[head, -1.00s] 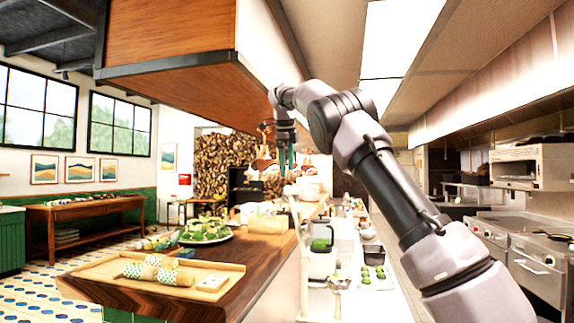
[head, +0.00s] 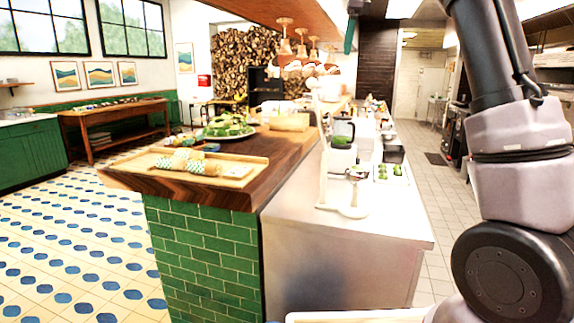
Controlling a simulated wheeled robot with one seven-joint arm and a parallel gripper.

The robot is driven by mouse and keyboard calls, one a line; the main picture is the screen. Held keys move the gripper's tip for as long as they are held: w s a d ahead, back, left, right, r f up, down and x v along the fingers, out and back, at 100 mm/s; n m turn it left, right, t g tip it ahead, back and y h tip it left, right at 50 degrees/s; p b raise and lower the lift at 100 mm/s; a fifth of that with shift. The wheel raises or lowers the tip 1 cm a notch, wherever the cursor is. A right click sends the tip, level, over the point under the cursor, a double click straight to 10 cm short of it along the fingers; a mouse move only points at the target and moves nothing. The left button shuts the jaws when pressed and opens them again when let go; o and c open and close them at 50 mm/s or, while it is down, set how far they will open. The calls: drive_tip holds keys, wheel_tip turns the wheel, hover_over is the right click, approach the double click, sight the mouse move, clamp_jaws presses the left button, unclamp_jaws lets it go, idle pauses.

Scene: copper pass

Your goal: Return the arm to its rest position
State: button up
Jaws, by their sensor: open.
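My arm (head: 515,110) stands upright along the right side of the head view, and its upper part runs out of the top edge. Only the tip of my gripper (head: 350,35) shows, a teal finger pointing down near the top edge, right of the wooden hood. The rest of the gripper is out of frame. It holds nothing that I can see, and it hangs in the air clear of the counter.
A steel counter (head: 345,240) with a blender (head: 342,140) and ladle stand is ahead. Left of it, a wooden bar top (head: 255,185) bears a tray (head: 163,168) of wraps and a salad plate (head: 226,137). The tiled aisle (head: 428,210) on the right is clear.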

drive_tip(key=s+d+f+n+t+y, duration=0.1)
drive_tip(key=s+d+n, duration=0.25)
drive_tip(key=s, duration=0.55)
drive_tip(key=s+d+f+n+y, duration=0.1)
drive_tip(key=s+d+n, duration=0.25)
drive_tip(key=s, duration=0.55)
drive_tip(key=s+a+f+n+t, duration=0.1)
drive_tip(key=s+f+n+t, duration=0.1)
drive_tip(key=s+f+n, duration=0.6)
drive_tip(key=s+f, duration=0.6)
drive_tip(key=s, duration=0.4)
drive_tip(key=shift+n+h, duration=0.4)
